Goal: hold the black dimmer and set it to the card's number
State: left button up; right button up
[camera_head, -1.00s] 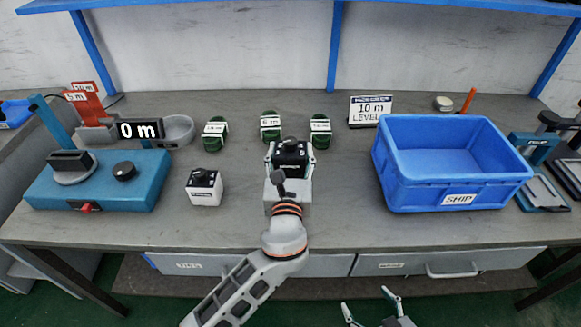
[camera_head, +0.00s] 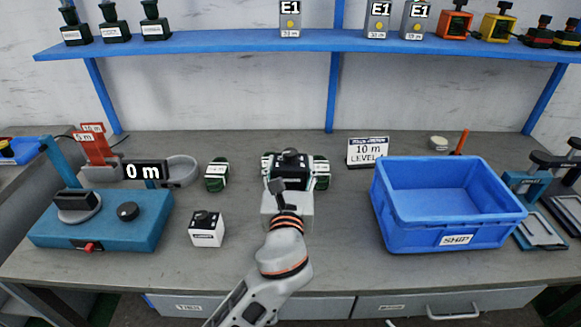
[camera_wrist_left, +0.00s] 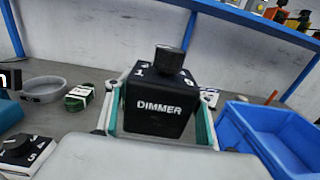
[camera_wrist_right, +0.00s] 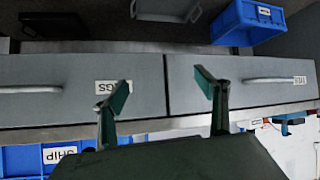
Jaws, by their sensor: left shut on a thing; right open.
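The black dimmer (camera_head: 291,171) is a cube with a round knob on top. My left gripper (camera_head: 288,178) is shut on it above the middle of the bench. In the left wrist view the dimmer (camera_wrist_left: 158,106) reads DIMMER, stands upright between the fingers, and has white marks around its knob (camera_wrist_left: 169,60). The card (camera_head: 367,151) stands at the back of the bench and reads 10 m and LEVEL. My right gripper (camera_wrist_right: 165,98) is open and empty in front of the drawers; it is out of the head view.
A blue SHIP bin (camera_head: 450,232) stands at the right. A white block with a black top (camera_head: 206,230) and a teal tester (camera_head: 105,232) reading 0 m are at the left. A blue shelf (camera_head: 230,43) carries several devices.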

aim_at(291, 184)
jog(key=shift+f, duration=0.15)
pick_arm(q)
jog(key=shift+f+b, duration=1.3)
jog(key=shift+f, duration=1.4)
jog(key=shift+f+b, duration=2.7)
jog(key=shift+f, duration=2.55)
jog(key=shift+f+b, duration=0.4)
jog(key=shift+f, duration=0.35)
jog(key=shift+f+b, duration=0.55)
jog(key=shift+f, duration=0.55)
pick_arm(e)
notch_tip(291, 184, down, 9)
jog(key=d, duration=0.1)
jog(key=shift+s+d+h, duration=0.15)
jog(key=shift+s+h, duration=0.15)
jog(key=shift+s, duration=0.05)
jog(key=shift+w, duration=0.15)
